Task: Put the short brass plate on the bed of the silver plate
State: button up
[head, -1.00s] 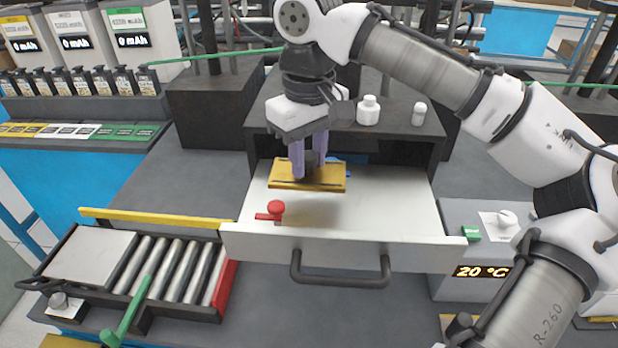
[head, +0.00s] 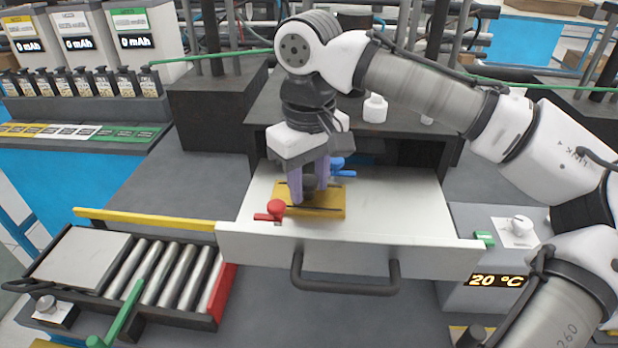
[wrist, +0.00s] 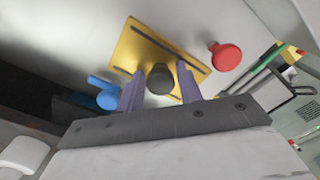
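The short brass plate (head: 330,203) is a flat yellow-gold piece with dark slots and a dark knob (wrist: 160,78) on top. It lies level on or just above the pale silver bed (head: 400,215) of a pulled-out drawer; I cannot tell whether it touches. My gripper (head: 309,185) points down with its purple fingers on both sides of the knob, apparently shut on it. In the wrist view the plate (wrist: 138,52) shows beyond the fingers. A red knob clamp (head: 275,209) stands close to the plate's left front corner, and a blue one (head: 338,168) behind it.
The drawer's front wall and black handle (head: 345,284) face me. A dark cabinet (head: 418,165) with a white bottle (head: 375,108) on top stands behind. A roller tray (head: 160,275) is at left, a 20 °C box (head: 497,265) at right. The bed's right side is clear.

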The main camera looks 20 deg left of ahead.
aim_at(308, 180)
jog(key=shift+o, duration=1.2)
jog(key=shift+r, duration=0.15)
notch_tip(308, 180, up, 12)
jog(key=b, duration=0.1)
jog(key=shift+s, duration=0.1)
jog(key=shift+c, duration=0.4)
dwell(1.4)
